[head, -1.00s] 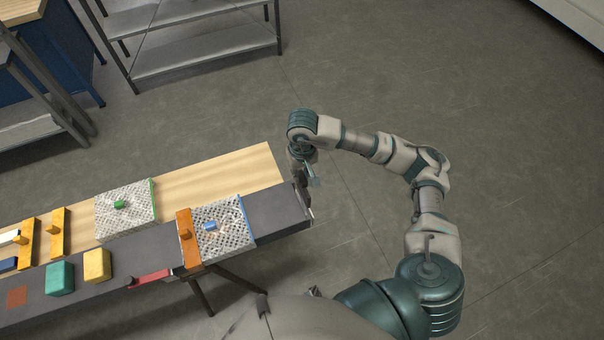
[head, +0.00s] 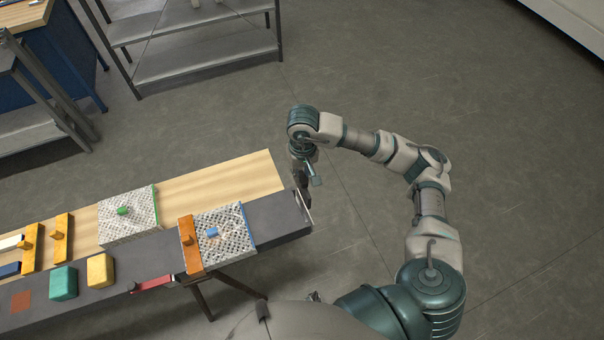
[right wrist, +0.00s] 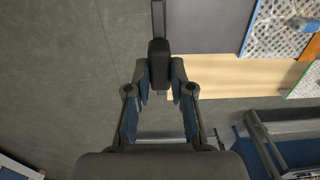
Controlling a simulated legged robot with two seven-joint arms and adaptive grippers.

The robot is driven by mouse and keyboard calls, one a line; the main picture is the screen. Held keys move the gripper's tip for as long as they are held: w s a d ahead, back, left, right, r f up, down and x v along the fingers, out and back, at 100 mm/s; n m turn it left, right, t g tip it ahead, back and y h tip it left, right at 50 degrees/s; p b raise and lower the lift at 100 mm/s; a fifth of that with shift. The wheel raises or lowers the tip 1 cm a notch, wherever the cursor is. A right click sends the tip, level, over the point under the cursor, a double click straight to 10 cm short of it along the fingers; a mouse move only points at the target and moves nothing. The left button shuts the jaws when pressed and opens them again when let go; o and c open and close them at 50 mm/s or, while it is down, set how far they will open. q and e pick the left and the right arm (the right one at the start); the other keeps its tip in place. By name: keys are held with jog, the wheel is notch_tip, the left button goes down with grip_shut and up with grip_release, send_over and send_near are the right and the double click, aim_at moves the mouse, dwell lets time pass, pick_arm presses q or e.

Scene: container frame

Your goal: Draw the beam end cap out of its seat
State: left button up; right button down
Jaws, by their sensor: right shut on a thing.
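The dark grey beam (head: 264,219) runs along the near side of the bench. Its end cap shows as a thin pale plate (head: 304,207) at the beam's right end, and as a narrow grey strip (right wrist: 159,14) along the beam's edge in the right wrist view. A dark grip block (right wrist: 159,52) stands out from the strip. My right gripper (head: 303,186) is at the beam's right end. In the right wrist view its fingers (right wrist: 160,82) are shut on the dark block. I cannot tell whether the cap still sits fully in its seat. My left gripper is not in view.
Perforated blocks with a blue knob (head: 212,232) and a green knob (head: 123,211) sit left of the gripper, beside an orange bar (head: 190,244). A yellow block (head: 100,270) and a teal block (head: 64,283) lie farther left. The floor right of the beam is clear.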

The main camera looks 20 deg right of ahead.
jog(key=shift+r+p, duration=0.4)
jog(key=shift+r, duration=0.65)
